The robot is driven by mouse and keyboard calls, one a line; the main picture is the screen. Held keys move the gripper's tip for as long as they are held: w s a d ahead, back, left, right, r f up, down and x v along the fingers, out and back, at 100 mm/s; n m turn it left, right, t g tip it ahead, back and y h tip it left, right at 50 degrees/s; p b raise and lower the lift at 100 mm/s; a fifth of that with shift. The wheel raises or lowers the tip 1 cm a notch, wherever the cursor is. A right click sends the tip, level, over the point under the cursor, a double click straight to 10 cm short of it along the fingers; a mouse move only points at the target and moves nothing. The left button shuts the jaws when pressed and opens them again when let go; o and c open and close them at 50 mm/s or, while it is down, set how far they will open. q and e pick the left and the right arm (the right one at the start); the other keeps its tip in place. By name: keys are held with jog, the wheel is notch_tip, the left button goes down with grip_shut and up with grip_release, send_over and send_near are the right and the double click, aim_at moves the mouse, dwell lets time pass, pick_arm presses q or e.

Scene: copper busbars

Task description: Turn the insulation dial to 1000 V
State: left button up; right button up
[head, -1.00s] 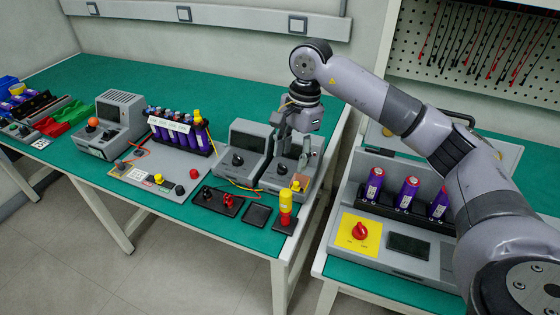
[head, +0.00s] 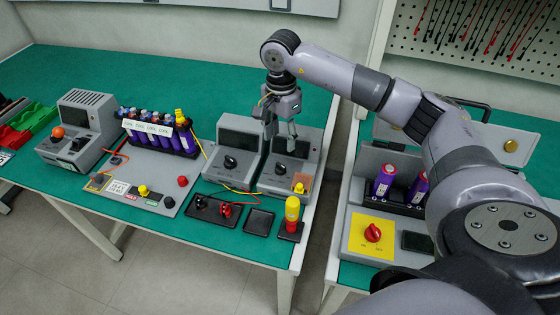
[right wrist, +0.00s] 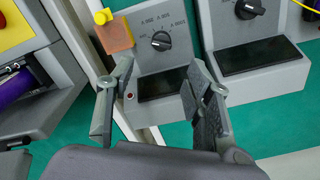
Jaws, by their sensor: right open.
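The right grey meter (head: 290,187) has a black dial (head: 281,168), a dark screen and a yellow button on an orange block. My right gripper (head: 280,138) is open and empty, pointing down above this meter, apart from the dial. In the right wrist view, its fingertips (right wrist: 160,78) are spread on either side of the dark screen, with the dial between and beyond them. My left gripper is not in view.
A similar grey meter (head: 238,140) with its own black dial stands close on the left. A yellow panel with a red knob (head: 373,233) is on the right bench, across a gap.

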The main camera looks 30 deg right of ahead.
aim_at(280, 165)
notch_tip(280, 165, down, 10)
jog(key=shift+w+r+p, duration=0.15)
jog(key=shift+p, duration=0.35)
jog(key=shift+f, duration=0.55)
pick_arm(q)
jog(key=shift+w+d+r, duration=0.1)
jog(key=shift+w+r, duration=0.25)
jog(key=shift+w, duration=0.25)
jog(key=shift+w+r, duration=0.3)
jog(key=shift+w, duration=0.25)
pick_arm(e)
grip_shut()
